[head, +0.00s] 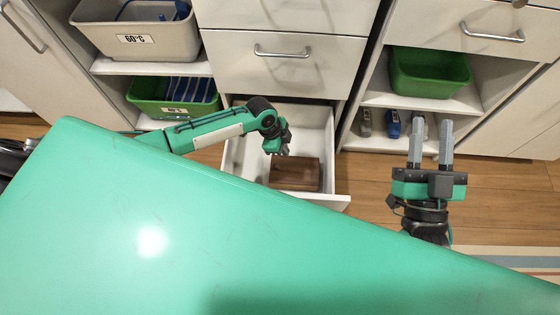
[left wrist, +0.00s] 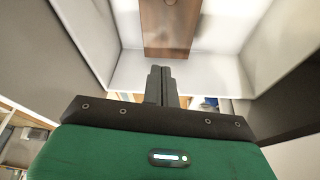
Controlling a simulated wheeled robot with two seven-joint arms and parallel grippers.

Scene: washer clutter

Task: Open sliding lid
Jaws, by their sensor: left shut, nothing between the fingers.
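A brown wooden box (head: 297,174) lies in an open white drawer (head: 236,152). Its flat wooden top also shows at the top of the left wrist view (left wrist: 168,35), with a small round mark near the picture's edge. I cannot make out where a lid ends and the box begins. My left gripper (head: 283,151) is over the drawer, near the box's far edge in the head view. Its fingers are shut together and empty in the left wrist view (left wrist: 160,72), pointing toward the box. My right gripper (head: 431,122) has its fingers wide apart, empty, right of the drawer.
Closed drawers (head: 283,50) stand above the open one. A grey bin (head: 137,40) and a green bin (head: 176,109) sit on left shelves. Another green bin (head: 428,72) is at right, above several small bottles (head: 393,124). My green body fills the foreground.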

